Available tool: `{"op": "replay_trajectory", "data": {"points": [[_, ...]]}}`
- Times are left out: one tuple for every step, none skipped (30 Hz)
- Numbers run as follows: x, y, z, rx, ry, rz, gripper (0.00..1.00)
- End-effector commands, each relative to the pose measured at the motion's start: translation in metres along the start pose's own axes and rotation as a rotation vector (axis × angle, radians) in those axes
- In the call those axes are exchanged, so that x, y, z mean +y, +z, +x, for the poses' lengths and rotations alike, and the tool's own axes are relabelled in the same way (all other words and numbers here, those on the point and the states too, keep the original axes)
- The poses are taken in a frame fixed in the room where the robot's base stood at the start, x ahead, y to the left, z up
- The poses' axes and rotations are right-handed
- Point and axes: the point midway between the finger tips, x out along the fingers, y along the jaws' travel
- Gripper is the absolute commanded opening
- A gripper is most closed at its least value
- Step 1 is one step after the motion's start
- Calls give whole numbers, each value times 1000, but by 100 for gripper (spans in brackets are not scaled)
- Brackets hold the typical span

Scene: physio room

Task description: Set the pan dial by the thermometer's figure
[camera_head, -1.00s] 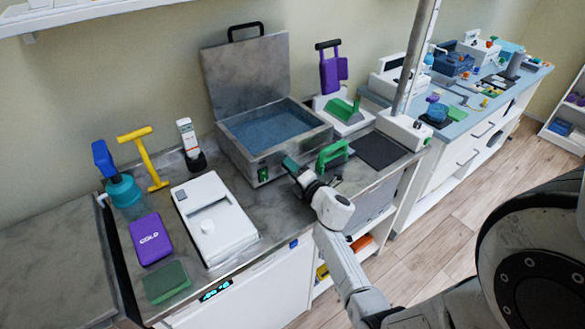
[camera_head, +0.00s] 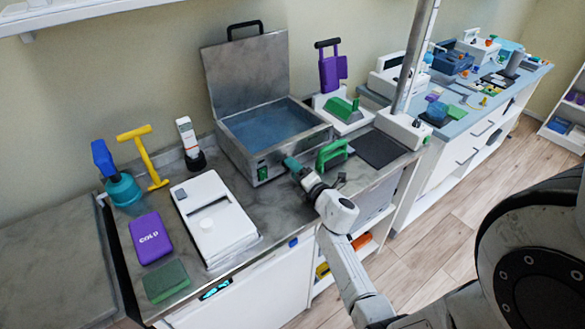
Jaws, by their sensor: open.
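The heating pan is an open grey metal box (camera_head: 232,155) with its lid raised at the back and blue water inside. A green switch (camera_head: 262,173) shows on its front. My gripper (camera_head: 294,166) is at the right part of that front, close to it; its jaws are open. A white handheld device with a small display, probably the thermometer (camera_head: 187,136), stands upright in a dark holder left of the pan. Its figure is too small to read.
A white flat unit (camera_head: 214,218), a purple COLD pack (camera_head: 150,238) and a green pad (camera_head: 166,281) lie at the left. A green handled block (camera_head: 332,154) stands just right of my gripper. A metal post (camera_head: 415,60) rises further right.

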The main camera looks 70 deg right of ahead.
Motion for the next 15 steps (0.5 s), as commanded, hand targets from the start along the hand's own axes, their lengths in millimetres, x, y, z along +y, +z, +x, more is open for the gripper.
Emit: {"op": "replay_trajectory", "data": {"points": [[0,0,-11,1,-3,-1,60],[-1,-1,-17,1,-3,-1,60],[-1,-1,-25,1,-2,-1,60],[-1,-1,-31,1,-2,0,60],[-1,-1,-37,1,-2,0,60],[-1,-1,-44,2,-2,-1,60],[-2,-2,-50,2,-3,-1,60],[-2,-1,-56,1,-3,-1,60],[-2,-1,-62,1,-3,-1,60],[-1,-1,-67,1,-2,-1,60],[-1,-1,-71,2,-2,0,60],[-2,-1,-76,2,-2,0,60],[-1,-1,-79,1,-1,0,60],[-1,-1,-82,1,-1,-1,60],[-1,-1,-85,2,-1,0,60]]}}
